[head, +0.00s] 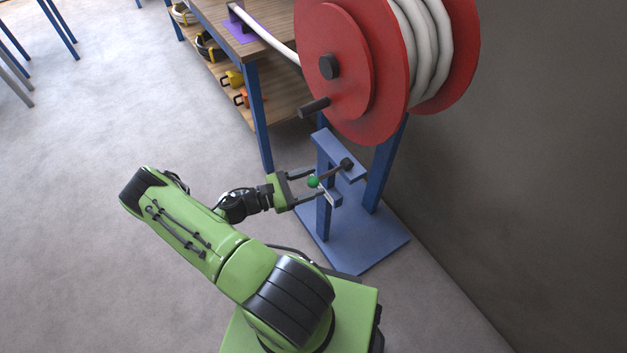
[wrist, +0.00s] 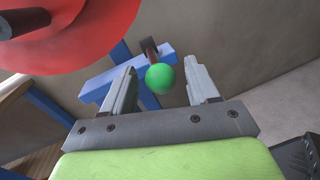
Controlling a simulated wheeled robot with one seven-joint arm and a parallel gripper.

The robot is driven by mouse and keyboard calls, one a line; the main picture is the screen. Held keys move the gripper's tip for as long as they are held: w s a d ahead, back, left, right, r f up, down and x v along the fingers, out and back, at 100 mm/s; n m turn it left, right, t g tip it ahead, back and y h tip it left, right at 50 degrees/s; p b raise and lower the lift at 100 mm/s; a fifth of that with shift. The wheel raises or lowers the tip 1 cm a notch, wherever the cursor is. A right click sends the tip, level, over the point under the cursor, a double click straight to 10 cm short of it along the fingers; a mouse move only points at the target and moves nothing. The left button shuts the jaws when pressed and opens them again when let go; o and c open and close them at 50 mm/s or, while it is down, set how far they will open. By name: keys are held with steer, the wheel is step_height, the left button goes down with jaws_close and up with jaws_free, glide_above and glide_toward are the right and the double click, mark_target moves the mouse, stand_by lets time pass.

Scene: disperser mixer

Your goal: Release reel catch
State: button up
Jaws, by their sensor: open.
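The red reel (head: 345,75) with white hose wound on it stands on a blue stand (head: 352,240). The reel catch is a dark lever with a green ball knob (head: 313,182), pivoted at a black hub (head: 347,164) on the blue crossbar. My gripper (head: 318,187) is open, with its fingers on either side of the green knob. In the wrist view, the green knob (wrist: 160,78) sits between the two fingertips, with gaps visible on both sides. Part of the lever behind the knob is hidden.
The reel's dark crank handle (head: 314,107) sticks out above my gripper. A wooden workbench (head: 225,35) with a lower shelf stands behind, and white hose runs to it. A dark wall (head: 520,160) is at the right.

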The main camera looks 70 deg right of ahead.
steer(key=shift+s+d, duration=0.35)
steer(key=shift+s, duration=0.15)
jaws_close()
